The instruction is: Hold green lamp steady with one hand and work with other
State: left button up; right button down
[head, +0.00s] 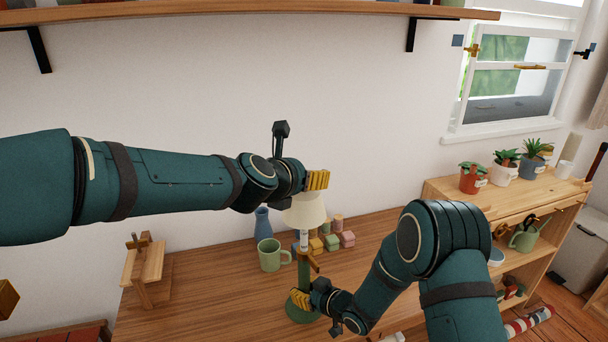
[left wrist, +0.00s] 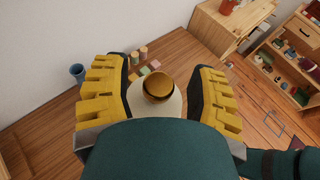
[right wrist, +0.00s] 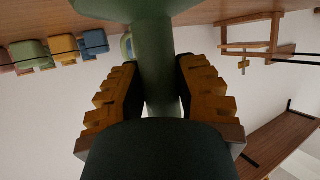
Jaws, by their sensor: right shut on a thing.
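The green lamp (head: 304,274) stands upright on the wooden table, with a cream shade (head: 304,212) on top and a round green base. My right gripper (head: 304,300) is shut on the lamp's green stem (right wrist: 155,60), low down near the base. My left gripper (head: 318,181) is at the top of the shade. I see no contact between those fingers and the brass piece.
A green mug (head: 270,256) and a blue vase (head: 262,222) stand left of the lamp. Several coloured blocks (head: 332,242) sit behind it. A small wooden stand (head: 143,266) is at the table's left. Potted plants top the shelf unit (head: 450,190) at right.

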pick_arm(q)
jog(key=shift+s, duration=0.1)
pick_arm(e)
jog(key=shift+f, duration=0.1)
pick_arm(q)
jog(key=v, duration=1.2)
jog(key=shift+r, duration=0.1)
dwell(0.4)
pick_arm(e)
jog(key=c, duration=0.7)
grip_release()
jog(key=shift+d, duration=0.1)
